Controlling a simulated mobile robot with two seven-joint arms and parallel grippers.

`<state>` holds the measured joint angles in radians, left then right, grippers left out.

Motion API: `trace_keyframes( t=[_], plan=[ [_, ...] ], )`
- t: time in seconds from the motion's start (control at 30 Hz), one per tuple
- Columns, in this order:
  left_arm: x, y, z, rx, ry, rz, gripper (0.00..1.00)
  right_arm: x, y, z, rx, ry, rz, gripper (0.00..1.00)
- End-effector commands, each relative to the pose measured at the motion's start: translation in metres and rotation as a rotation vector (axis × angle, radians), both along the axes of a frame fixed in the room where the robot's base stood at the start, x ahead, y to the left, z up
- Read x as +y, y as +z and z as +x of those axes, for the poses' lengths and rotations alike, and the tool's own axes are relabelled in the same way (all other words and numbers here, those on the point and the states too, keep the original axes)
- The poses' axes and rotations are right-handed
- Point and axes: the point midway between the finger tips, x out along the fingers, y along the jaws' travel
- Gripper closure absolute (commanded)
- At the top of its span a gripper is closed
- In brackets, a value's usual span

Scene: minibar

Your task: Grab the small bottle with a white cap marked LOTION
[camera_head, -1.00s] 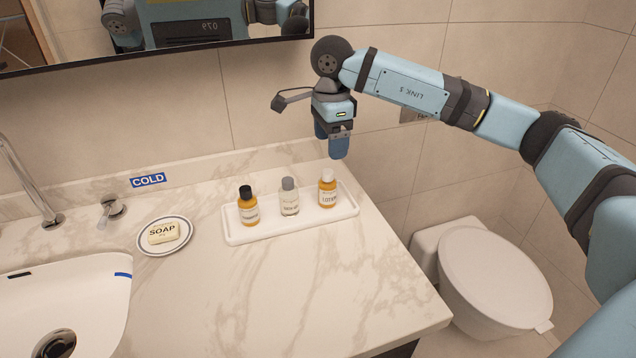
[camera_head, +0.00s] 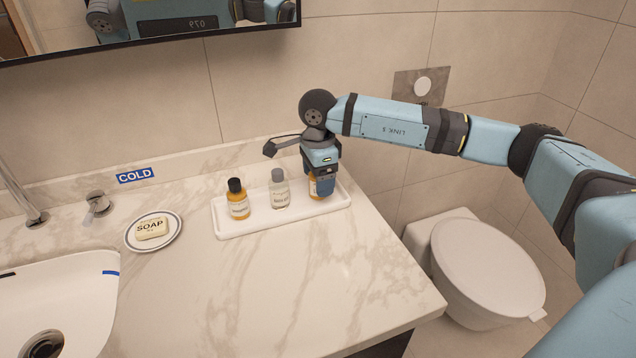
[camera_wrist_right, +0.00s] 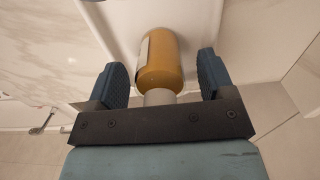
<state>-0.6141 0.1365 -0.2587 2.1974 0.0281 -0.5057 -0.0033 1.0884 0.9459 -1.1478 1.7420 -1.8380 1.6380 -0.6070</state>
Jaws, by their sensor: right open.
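The small lotion bottle (camera_head: 314,188), amber with a white cap, stands at the right end of the white tray (camera_head: 232,229). My right gripper (camera_head: 324,190) has come down over it from above and hides its cap and most of its body in the head view. In the right wrist view the amber bottle (camera_wrist_right: 161,62) lies between the two blue fingers, with a gap on each side. The right gripper (camera_wrist_right: 162,75) is open there, and the cap is close to its palm. My left gripper does not show directly.
A clear bottle with a grey cap (camera_head: 279,190) and an amber bottle with a black cap (camera_head: 238,200) stand to the left on the tray. A soap dish (camera_head: 172,238) and the sink (camera_head: 95,310) are further left. The front counter is clear.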

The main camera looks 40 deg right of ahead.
Motion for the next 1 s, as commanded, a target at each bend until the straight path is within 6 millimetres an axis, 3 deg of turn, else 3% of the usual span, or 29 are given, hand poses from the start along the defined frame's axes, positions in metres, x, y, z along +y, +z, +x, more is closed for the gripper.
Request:
trace_keyframes(
  t=[0.1,0.13,0.3,0.37,0.77,1.0],
  plan=[
    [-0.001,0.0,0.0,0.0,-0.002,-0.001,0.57,0.0,0.001,0.0,-0.001,0.0,0.0,0.25],
    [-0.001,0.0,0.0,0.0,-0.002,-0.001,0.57,0.0,0.001,0.0,-0.001,0.0,0.0,0.29],
    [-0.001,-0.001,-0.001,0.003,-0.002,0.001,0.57,0.0,0.001,0.0,-0.001,0.0,0.0,0.68],
    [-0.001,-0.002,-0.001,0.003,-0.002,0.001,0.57,0.0,0.001,0.0,-0.001,0.0,0.0,0.8],
    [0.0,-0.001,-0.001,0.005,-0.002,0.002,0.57,0.0,0.008,0.001,-0.002,0.0,0.001,0.8],
    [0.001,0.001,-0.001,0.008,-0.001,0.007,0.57,0.0,0.045,0.001,-0.004,0.0,0.001,0.8]
  ],
)
